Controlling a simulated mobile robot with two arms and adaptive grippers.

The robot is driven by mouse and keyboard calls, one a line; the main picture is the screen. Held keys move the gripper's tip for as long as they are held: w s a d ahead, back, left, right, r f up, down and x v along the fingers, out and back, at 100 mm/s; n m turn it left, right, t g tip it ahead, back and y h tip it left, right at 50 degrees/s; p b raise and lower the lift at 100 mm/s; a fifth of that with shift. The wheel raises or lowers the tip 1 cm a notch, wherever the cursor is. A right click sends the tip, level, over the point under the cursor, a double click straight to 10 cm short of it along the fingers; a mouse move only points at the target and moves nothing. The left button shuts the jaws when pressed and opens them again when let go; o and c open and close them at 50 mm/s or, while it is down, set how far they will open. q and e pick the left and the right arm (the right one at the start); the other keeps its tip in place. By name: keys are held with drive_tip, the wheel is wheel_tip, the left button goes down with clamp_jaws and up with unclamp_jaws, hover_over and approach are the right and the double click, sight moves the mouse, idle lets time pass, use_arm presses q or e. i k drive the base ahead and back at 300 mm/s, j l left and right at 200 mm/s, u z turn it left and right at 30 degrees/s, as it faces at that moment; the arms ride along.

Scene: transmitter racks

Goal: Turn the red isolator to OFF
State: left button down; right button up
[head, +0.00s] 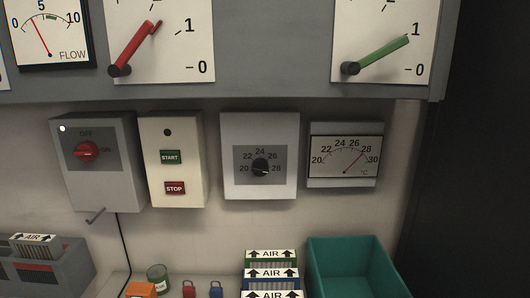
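The red isolator knob (86,152) is on the dark plate of a grey wall box (103,185) at the left in the head view. OFF is printed above the knob and ON to its right. The knob's grip looks roughly sideways, in line with ON. A small white lamp (62,128) shows bright at the box's upper left corner. Neither of my grippers shows in this view, and nothing touches the knob.
Right of it are a START/STOP box (175,202), a dial box (260,120) and a temperature gauge (342,183). A grey panel (270,90) with red (136,48) and green (380,54) levers overhangs above. Below stand AIR filters (271,272), a teal bin (355,255) and padlocks (189,290).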

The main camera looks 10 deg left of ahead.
sight(88, 151)
drive_tip(key=u, duration=1.4)
